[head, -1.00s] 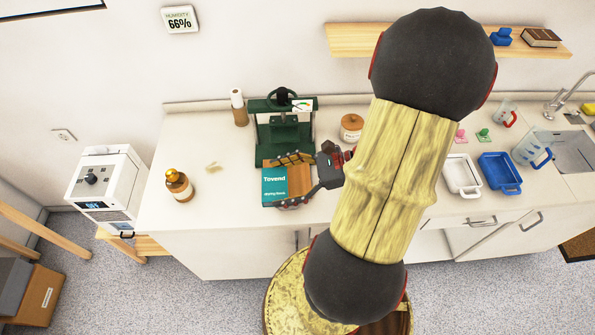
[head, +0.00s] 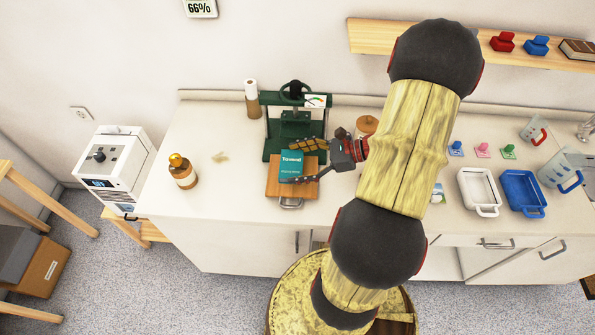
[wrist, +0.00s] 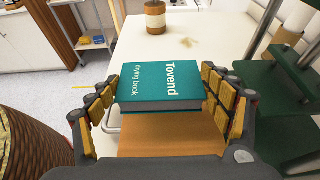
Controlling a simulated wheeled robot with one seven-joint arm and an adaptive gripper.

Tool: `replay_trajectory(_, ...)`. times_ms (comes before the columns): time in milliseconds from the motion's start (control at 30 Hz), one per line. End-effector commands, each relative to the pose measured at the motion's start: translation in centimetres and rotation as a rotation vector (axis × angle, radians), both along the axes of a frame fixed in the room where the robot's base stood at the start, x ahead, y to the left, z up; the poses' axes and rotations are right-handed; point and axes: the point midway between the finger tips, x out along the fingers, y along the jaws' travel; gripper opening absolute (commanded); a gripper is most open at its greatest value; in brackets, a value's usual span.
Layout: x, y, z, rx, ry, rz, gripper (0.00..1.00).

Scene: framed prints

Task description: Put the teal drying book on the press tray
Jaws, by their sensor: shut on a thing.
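The teal drying book (head: 291,167) lies flat in my gripper (head: 297,166), over the wooden press tray (head: 278,188) at the foot of the green press. In the wrist view the book (wrist: 160,92) sits between the two padded fingers (wrist: 162,98), its lettering facing up. The tray (wrist: 165,138) shows below and in front of it. My gripper is shut on the book's sides. I cannot tell whether the book's underside touches the tray. The tray has a metal handle at its front edge.
The green press (head: 293,125) stands just behind the tray. An amber bottle (head: 183,172) stands to the left, a paper-wrapped roll (head: 252,98) behind, and a lidded jar (head: 366,126) right of the press. White (head: 479,190) and blue (head: 523,192) trays lie farther right. The counter left of the press is mostly clear.

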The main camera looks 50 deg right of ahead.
Motion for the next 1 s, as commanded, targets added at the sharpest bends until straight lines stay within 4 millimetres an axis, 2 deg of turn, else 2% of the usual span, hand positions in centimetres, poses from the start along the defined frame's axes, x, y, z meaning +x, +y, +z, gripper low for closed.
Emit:
replay_trajectory(267, 0.7, -1.1, -1.6, 0.0, 0.0, 0.001, 0.45)
replay_trajectory(500, 0.8, -1.2, -4.8, 0.0, 0.0, 0.001, 0.45)
replay_trajectory(900, 0.8, -1.2, -5.1, -0.001, -0.001, 0.0, 0.45)
replay_trajectory(933, 0.7, -1.2, -5.0, -0.001, 0.0, 0.0, 0.81)
replay_trajectory(1000, 0.8, -1.2, -5.0, -0.001, 0.0, 0.0, 0.85)
